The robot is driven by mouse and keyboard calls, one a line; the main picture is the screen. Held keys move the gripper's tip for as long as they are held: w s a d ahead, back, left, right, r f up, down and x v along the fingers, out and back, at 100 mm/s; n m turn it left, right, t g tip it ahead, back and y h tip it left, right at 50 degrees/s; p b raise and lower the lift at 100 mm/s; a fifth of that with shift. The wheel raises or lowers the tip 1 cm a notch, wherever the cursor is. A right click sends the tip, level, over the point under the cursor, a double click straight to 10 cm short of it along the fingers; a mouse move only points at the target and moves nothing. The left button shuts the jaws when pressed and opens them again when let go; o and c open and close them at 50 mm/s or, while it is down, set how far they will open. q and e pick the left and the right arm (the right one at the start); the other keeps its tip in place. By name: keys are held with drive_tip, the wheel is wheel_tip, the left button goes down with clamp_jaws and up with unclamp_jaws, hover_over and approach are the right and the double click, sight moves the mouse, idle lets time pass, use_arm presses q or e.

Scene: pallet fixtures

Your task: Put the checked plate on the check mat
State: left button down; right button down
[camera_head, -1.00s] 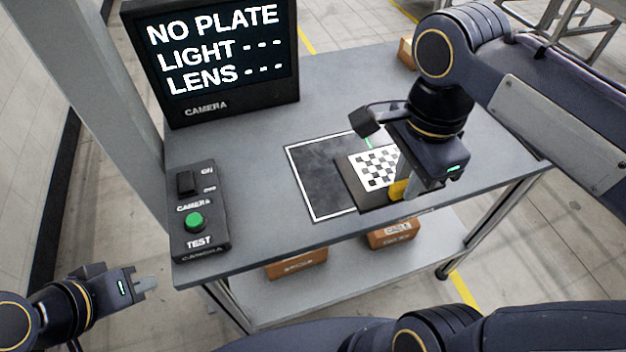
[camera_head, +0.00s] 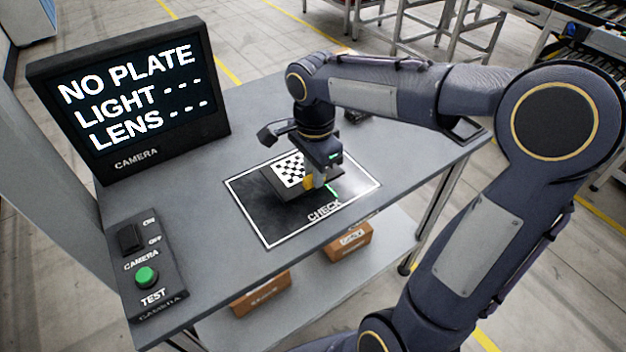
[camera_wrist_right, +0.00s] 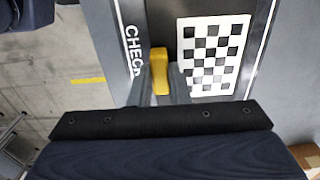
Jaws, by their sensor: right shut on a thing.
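The checked plate (camera_head: 272,181) is a dark slab with a black-and-white checker and a yellow grip tab (camera_head: 309,182). My right gripper (camera_head: 317,184) is shut on the tab. In the head view the plate appears over the back part of the check mat (camera_head: 272,220), a black area with a white outline and the word CHECK. I cannot tell whether it touches the mat. In the right wrist view the checker (camera_wrist_right: 212,55) lies right of the fingers (camera_wrist_right: 161,90), which straddle the tab (camera_wrist_right: 159,70). My left gripper is out of view.
A screen (camera_head: 130,95) at the back left reads NO PLATE, LIGHT and LENS with dashes. A camera box (camera_head: 148,265) with an ON/OFF switch and a green TEST button (camera_head: 146,277) stands at the front left. Cartons (camera_head: 350,242) lie on the lower shelf. The table between box and mat is clear.

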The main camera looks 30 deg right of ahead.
drive_tip(key=shift+w+f, duration=0.2)
drive_tip(key=shift+f, duration=0.8)
drive_tip(key=shift+w+f, duration=0.15)
drive_tip(key=shift+f, duration=0.8)
drive_tip(key=shift+d+f, duration=0.1)
drive_tip(key=c, duration=1.4)
unclamp_jaws()
drive_tip(key=shift+o, duration=0.2)
wheel_tip(320, 180, up, 11)
drive_tip(key=shift+f+p, duration=0.1)
drive_tip(key=shift+p, duration=0.3)
drive_tip(key=shift+s+r, duration=0.15)
drive_tip(key=shift+r, duration=0.5)
drive_tip(key=s+a+f+n+t+y, duration=0.2)
drive_tip(key=s+f+n, duration=0.2)
drive_tip(key=s+n, duration=0.3)
drive_tip(key=s+a+f+n+t+y, duration=0.1)
drive_tip(key=s+a+f+n+t, duration=0.1)
drive_tip(key=s+n, duration=0.6)
drive_tip(key=shift+s+f+n+t+y, duration=0.3)
drive_tip(key=shift+s+f+t+y, duration=0.1)
drive_tip(key=shift+s+f+t, duration=0.5)
